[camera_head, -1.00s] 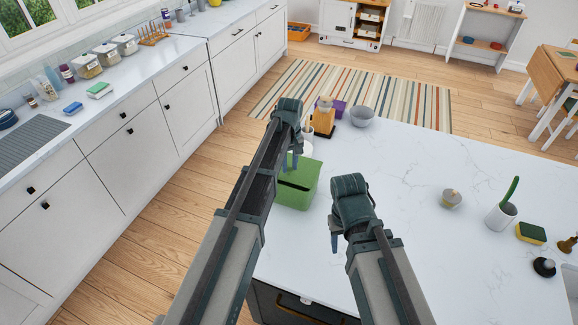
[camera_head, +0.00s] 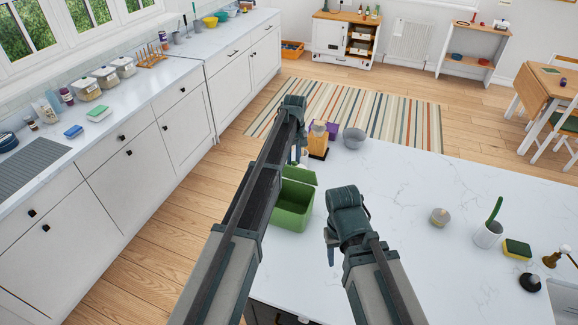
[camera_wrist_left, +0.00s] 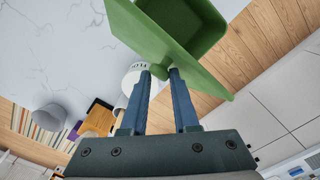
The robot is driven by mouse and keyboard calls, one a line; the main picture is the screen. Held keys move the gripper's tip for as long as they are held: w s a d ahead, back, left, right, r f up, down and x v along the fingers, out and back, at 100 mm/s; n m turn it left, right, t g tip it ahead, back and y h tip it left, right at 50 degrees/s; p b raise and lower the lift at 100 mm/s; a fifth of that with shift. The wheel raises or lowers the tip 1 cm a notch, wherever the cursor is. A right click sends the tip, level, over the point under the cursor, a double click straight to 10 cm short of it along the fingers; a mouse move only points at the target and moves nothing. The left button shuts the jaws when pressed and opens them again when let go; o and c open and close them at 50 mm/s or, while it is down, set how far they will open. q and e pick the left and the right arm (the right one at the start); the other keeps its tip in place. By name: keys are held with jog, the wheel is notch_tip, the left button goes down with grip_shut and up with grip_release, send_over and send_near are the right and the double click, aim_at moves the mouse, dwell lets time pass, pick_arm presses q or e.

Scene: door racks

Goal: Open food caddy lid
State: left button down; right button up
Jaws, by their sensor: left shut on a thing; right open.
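The green food caddy (camera_head: 291,212) stands on the left edge of the white island, and its hollow inside shows below the raised lid (camera_head: 300,174). In the left wrist view the lid (camera_wrist_left: 150,35) is tilted away from the caddy opening (camera_wrist_left: 200,22). My left gripper (camera_head: 300,160) is at the lid's far edge. The left wrist view shows its blue fingers (camera_wrist_left: 165,78) shut on a small green knob of the lid. My right gripper (camera_head: 331,250) is open and empty over the worktop, right of the caddy.
A wooden block (camera_head: 318,141), a purple box (camera_head: 331,127) and a grey bowl (camera_head: 354,138) stand behind the caddy. A white lettered canister (camera_wrist_left: 132,76) is close behind my left fingers.

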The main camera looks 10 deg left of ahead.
pick_arm(q)
jog(key=w+d+f, duration=0.1)
jog(key=w+d, duration=0.1)
jog(key=w, duration=0.4)
jog(key=shift+w, duration=0.2)
pick_arm(e)
jog(key=shift+w+f, duration=0.3)
jog(key=shift+f, duration=0.1)
pick_arm(q)
jog(key=shift+w, duration=0.1)
jog(key=c, duration=1.1)
grip_release()
jog(key=shift+d, duration=0.1)
jog(key=o, duration=0.5)
jog(key=shift+d, duration=0.15)
pick_arm(e)
jog(key=shift+d, duration=0.25)
pick_arm(q)
jog(key=shift+a, duration=0.2)
pick_arm(e)
jog(key=shift+w, duration=0.1)
pick_arm(q)
jog(key=shift+r, duration=0.1)
pick_arm(e)
jog(key=shift+r, duration=0.1)
